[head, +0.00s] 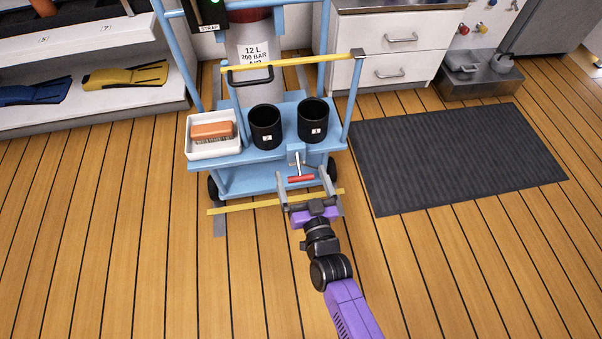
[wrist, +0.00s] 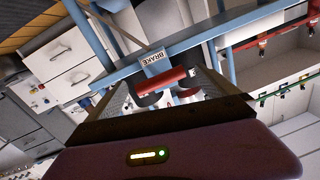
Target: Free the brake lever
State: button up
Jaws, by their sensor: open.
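The brake lever (head: 301,179) has a red crossbar handle on a metal stem at the front right of the blue cart (head: 262,180). In the wrist view the red handle (wrist: 166,80) shows near the middle, below a plate marked BRAKE (wrist: 153,58). My gripper (head: 308,180) is open, with one finger on each side of the handle in the head view. It also shows in the wrist view (wrist: 164,90), with the handle between or just beyond the fingers. I cannot tell whether either finger touches it. The gripper holds nothing.
The cart carries a white tray (head: 215,150) with an orange block (head: 212,130), two black cups (head: 266,127) (head: 312,120) and a grey cylinder (head: 255,75). A yellow floor line (head: 240,207) runs by its front. A dark mat (head: 455,160) lies right; the wooden floor in front is clear.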

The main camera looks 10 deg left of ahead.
jog(key=shift+x, duration=0.95)
jog(key=shift+c, duration=0.4)
